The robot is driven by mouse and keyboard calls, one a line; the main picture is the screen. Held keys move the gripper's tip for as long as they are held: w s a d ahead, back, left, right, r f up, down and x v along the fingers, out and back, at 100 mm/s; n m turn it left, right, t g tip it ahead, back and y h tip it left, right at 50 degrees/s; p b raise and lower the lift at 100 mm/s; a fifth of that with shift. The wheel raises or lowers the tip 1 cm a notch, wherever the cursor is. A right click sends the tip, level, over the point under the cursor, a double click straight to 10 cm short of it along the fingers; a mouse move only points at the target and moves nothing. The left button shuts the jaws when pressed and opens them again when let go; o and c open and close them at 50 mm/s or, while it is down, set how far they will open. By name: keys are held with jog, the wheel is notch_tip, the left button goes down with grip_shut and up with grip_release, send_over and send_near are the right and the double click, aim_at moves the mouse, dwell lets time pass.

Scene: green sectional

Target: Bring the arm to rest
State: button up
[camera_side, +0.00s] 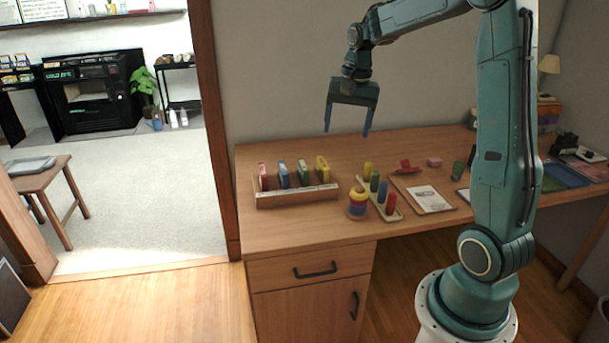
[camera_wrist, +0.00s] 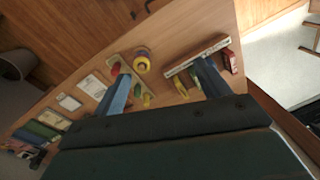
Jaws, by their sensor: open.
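My gripper (camera_side: 347,131) hangs from my raised arm with its two blue fingers pointing down. The fingers are spread apart with nothing between them. It is well above the wooden desk (camera_side: 262,228), over the area behind the tray of coloured pieces. In the wrist view my gripper (camera_wrist: 163,80) shows as two separated blue fingers, with the desk (camera_wrist: 190,35) far below them.
A wooden tray (camera_side: 297,198) holds several coloured upright pieces. Beside it stand a ring stack (camera_side: 358,203) and a peg board (camera_side: 393,214) with coloured cylinders. A board with a white card (camera_side: 430,198) lies to the right. Air around my gripper is clear; the wall (camera_side: 270,70) is behind.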

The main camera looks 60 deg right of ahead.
jog(key=s+a+r+n+t, duration=0.1)
jog(key=s+a+r+n, duration=0.25)
jog(key=a, duration=0.45)
jog(key=s+a+n+t, duration=0.3)
jog(key=s+a+n, duration=0.6)
jog(key=s+a, duration=0.4)
jog(key=shift+s+a+r, duration=0.2)
jog(key=shift+s+r, duration=0.2)
jog(key=shift+s, duration=0.25)
